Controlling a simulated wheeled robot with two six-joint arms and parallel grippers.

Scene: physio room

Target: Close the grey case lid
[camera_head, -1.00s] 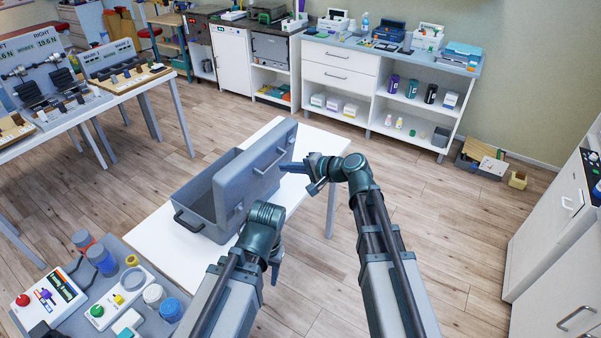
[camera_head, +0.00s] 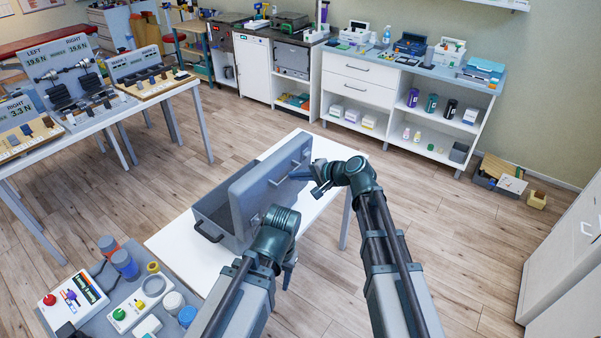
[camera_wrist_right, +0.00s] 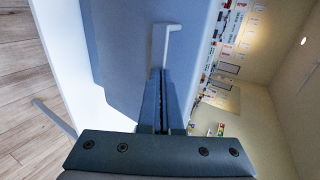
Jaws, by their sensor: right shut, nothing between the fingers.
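The grey case (camera_head: 213,224) stands on a white table with its lid (camera_head: 256,186) up, roughly upright. The lid's outer face, with a handle, is toward my right arm. My right gripper (camera_head: 300,175) is shut and empty, its fingers pointing left at that face near the handle. In the right wrist view, the shut fingers (camera_wrist_right: 161,102) lie close in front of the lid (camera_wrist_right: 120,60), beside the light handle (camera_wrist_right: 165,40); I cannot tell whether they touch. My left gripper (camera_head: 288,272) is low by the case's near right side, its fingers mostly hidden.
The white table (camera_head: 180,245) has bare room left of the case. A grey bench (camera_head: 95,322) with jars and button boxes stands at the near left. A table with force gauges is far left. Counters (camera_head: 350,75) line the back wall, and open floor lies right of my arms.

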